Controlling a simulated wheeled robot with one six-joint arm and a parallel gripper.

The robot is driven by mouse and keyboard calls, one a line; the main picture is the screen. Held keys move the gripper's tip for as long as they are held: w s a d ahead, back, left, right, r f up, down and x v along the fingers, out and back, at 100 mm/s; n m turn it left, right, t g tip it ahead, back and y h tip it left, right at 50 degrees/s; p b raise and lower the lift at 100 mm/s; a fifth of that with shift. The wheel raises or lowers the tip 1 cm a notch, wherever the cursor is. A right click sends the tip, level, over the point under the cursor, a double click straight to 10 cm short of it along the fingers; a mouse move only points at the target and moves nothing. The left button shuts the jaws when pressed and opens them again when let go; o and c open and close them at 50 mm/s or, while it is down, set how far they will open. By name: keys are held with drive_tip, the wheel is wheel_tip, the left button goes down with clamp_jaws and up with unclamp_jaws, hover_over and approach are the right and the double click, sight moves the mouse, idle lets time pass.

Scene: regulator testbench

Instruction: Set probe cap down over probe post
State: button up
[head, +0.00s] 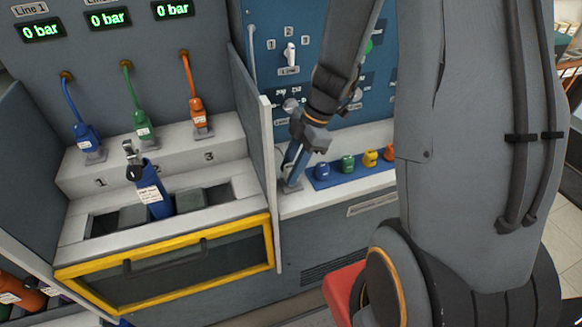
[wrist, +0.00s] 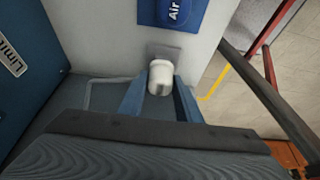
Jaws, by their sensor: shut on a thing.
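My gripper (head: 293,172) points down over the white ledge, at the left end of the blue strip in the head view. In the wrist view its two blue fingers (wrist: 160,97) are shut on a whitish, rounded cap (wrist: 160,78), which I take to be the probe cap. A grey square plate (wrist: 163,51) lies on the ledge close beside the cap, partly hidden by it. I cannot make out the probe post, nor whether the cap touches anything below.
A blue strip (head: 322,181) with several coloured knobs stands close to the right of my gripper. A grey partition (head: 272,170) is close on its left. Beyond it are blue, green and orange connectors and a blue cylinder (head: 150,192) above a yellow-framed drawer (head: 170,252).

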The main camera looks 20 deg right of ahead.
drive_tip(key=shift+f, duration=0.1)
drive_tip(key=o, duration=1.3)
drive_tip(key=shift+c, duration=0.2)
drive_tip(key=b+v, duration=0.1)
drive_tip(key=v, duration=0.6)
drive_tip(key=shift+d+r, duration=0.2)
drive_tip(key=shift+r, duration=0.15)
